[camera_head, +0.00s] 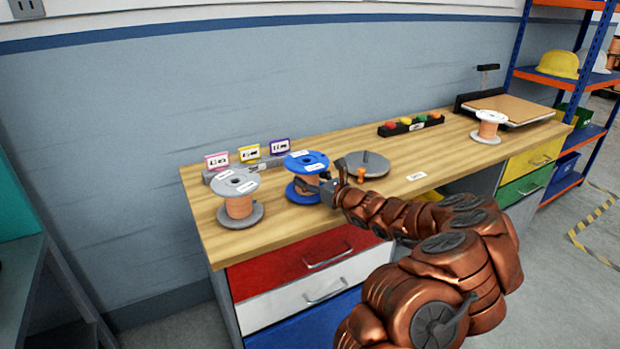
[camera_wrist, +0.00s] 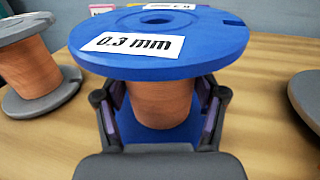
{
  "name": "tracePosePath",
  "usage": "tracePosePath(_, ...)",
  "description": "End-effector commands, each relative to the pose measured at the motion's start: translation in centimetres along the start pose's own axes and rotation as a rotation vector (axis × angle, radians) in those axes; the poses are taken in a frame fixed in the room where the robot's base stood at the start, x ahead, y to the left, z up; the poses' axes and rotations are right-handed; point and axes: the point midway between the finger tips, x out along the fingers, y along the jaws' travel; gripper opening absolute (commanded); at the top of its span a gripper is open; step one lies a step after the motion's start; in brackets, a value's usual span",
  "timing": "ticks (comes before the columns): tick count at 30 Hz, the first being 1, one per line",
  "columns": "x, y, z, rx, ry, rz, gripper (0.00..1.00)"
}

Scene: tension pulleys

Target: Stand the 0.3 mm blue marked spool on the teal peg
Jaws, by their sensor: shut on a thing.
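The blue spool (camera_head: 306,162) is upright at the left part of the bench, with copper wire between two blue flanges. Its label reads 0.3 mm in the wrist view (camera_wrist: 185,62). My gripper (camera_head: 326,188) is shut on the spool's wire-wound core, with one finger on each side (camera_wrist: 160,105) between the flanges. Whether the lower flange touches the bench top is hard to tell. I cannot make out a teal peg in either view.
A grey spool (camera_head: 236,186) stands close on the left. Behind are pink, yellow and purple tags (camera_head: 250,152). A grey disc (camera_head: 376,160) lies right of the blue spool. A white spool (camera_head: 488,125) and a black tray (camera_head: 411,125) are farther right on the wooden bench (camera_head: 440,160).

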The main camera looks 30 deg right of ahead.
Motion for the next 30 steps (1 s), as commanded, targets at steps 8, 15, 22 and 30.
tracePosePath(8,0.00,-0.01,-0.57,0.000,-0.002,0.000,0.04)
tracePosePath(15,0.00,0.00,-0.64,0.000,0.000,0.000,0.04)
tracePosePath(22,0.00,0.01,-0.77,0.000,0.001,0.000,0.04)
tracePosePath(30,0.00,0.01,-0.76,0.000,0.001,0.000,0.91)
